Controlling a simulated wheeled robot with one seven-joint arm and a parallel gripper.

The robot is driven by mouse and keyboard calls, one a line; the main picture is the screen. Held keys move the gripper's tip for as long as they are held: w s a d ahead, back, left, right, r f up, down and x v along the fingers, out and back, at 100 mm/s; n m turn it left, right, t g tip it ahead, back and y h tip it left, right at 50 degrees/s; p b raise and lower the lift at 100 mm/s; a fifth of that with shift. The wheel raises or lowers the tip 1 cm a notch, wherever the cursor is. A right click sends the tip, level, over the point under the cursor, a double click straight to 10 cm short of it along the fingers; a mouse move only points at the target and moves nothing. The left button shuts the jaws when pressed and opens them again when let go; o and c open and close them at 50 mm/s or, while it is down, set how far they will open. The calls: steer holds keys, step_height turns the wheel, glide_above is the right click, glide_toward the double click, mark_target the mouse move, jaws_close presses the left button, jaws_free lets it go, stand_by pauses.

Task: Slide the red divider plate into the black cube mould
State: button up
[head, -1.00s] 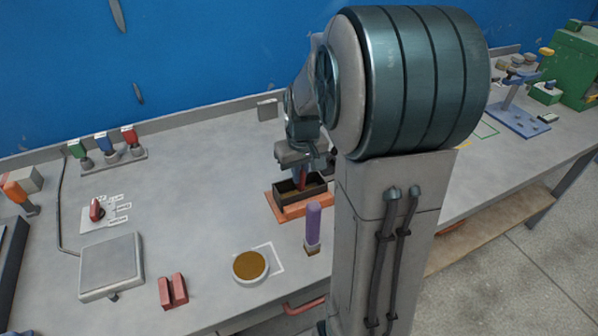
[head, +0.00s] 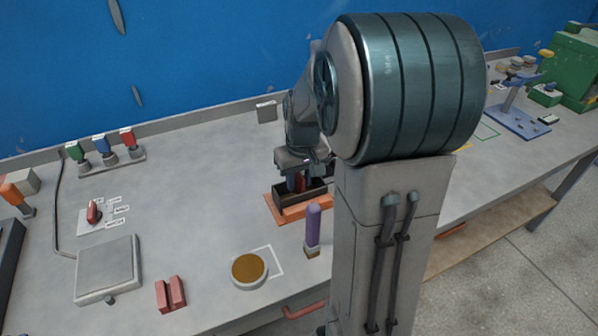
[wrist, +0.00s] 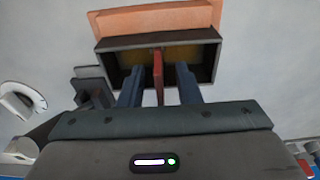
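The black cube mould (head: 316,196) sits on an orange base (head: 305,210) near the middle of the bench. It also shows at the top of the wrist view (wrist: 212,62), with a brownish interior. The red divider plate (wrist: 158,77) stands upright across the middle of the mould, its lower part inside; whether it is fully down I cannot tell. My gripper (wrist: 160,88) is open over the mould. Its two dark blue fingers are on either side of the plate, with a visible gap on each side. In the head view my gripper (head: 300,182) partly hides the plate.
A purple-handled tool (head: 313,225) stands close in front of the mould. A round tub with brown content (head: 249,268), a red slotted block (head: 171,294) and a grey scale (head: 107,268) lie to the left. Bench between scale and mould is mostly clear.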

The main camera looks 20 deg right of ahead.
step_height(320, 180, up, 14)
steer(key=s, duration=0.1)
steer(key=shift+s+f, duration=0.2)
steer(key=shift+s, duration=0.15)
stand_by(0.4)
